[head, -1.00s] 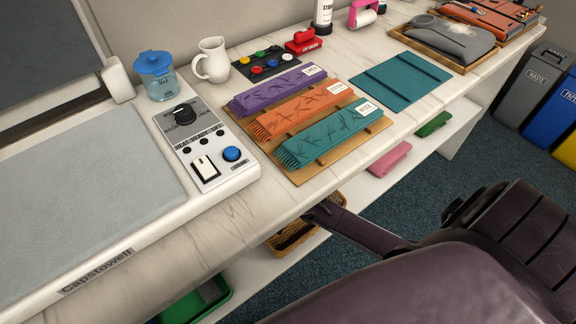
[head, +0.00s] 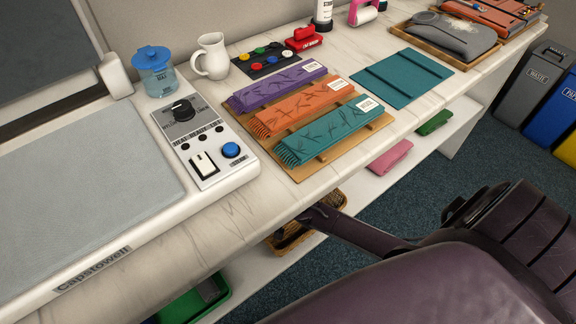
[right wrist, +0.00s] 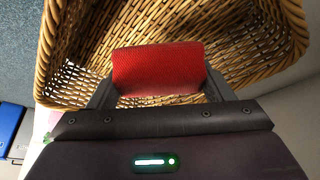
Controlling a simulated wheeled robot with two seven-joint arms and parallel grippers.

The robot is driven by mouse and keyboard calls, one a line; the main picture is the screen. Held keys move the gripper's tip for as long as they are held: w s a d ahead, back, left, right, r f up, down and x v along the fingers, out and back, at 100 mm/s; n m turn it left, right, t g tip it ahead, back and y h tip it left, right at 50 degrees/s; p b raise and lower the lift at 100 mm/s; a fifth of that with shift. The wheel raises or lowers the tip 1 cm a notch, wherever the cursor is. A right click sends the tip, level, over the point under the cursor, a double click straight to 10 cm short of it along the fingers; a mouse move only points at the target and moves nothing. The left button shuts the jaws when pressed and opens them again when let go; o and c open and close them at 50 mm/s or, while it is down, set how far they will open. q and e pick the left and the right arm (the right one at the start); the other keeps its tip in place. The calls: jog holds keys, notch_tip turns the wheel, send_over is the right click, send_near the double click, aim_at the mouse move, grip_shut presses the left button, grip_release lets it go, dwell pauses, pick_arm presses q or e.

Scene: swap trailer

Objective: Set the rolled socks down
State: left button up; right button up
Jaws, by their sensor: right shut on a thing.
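The rolled socks (right wrist: 158,70) show as a red roll in the right wrist view. My right gripper (right wrist: 157,90) is shut on them, one finger at each side. A wicker basket (right wrist: 75,45) lies behind and around the roll in that view; I cannot tell whether the socks touch it. In the head view my right arm reaches under the table's front edge, over the wicker basket (head: 283,240) on the lower shelf. The fingertips and the socks are hidden there. My left gripper is not in view.
The white lower shelf (head: 350,190) also holds a green tray (head: 195,305), a pink folded cloth (head: 389,157) and a green one (head: 435,122). The marble tabletop (head: 225,215) overhangs it. Grey, blue and yellow bins stand at the right.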

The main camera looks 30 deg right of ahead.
jog(key=o, duration=1)
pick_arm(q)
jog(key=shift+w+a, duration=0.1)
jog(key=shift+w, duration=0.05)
pick_arm(e)
jog(key=shift+o, duration=0.2)
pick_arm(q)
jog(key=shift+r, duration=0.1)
pick_arm(e)
jog(key=shift+r, duration=0.15)
jog(key=shift+r, duration=0.35)
jog(key=p+v, duration=0.1)
jog(key=v, duration=0.2)
jog(key=shift+w, duration=0.1)
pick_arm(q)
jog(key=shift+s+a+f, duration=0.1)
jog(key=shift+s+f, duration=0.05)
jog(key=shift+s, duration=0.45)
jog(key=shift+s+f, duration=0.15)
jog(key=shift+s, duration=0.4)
pick_arm(e)
jog(key=s+a, duration=0.2)
jog(key=s, duration=0.1)
jog(key=s+a, duration=0.6)
jog(key=shift+s+r, duration=0.15)
